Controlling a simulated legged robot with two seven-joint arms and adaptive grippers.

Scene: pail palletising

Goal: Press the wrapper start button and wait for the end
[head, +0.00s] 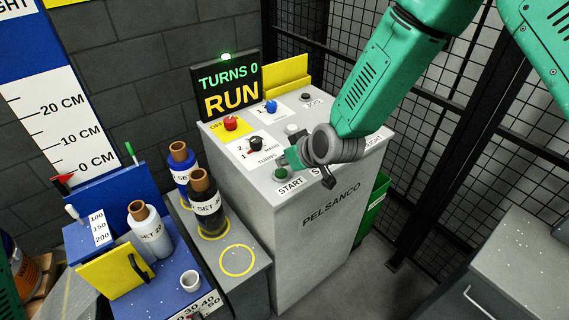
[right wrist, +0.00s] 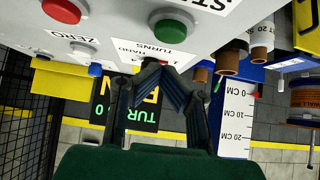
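The grey wrapper console (head: 285,240) stands in the middle of the head view. Its green start button (head: 281,174) is on the front of the sloping top, by the START label; it also shows in the right wrist view (right wrist: 172,28). The display (head: 230,87) reads TURNS 0 and RUN, and a green lamp (head: 226,56) above it is lit. My right gripper (head: 292,158) is over the panel, just beside the button. In the right wrist view its dark fingertips (right wrist: 150,66) come together with nothing between them, apart from the button in the picture.
A red button (head: 230,123), a black knob (head: 256,144) and a blue knob (head: 271,106) are near on the panel. Wrapped rolls (head: 207,207) stand left of the console. A mesh fence (head: 415,200) and a grey cabinet (head: 525,260) are on the right.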

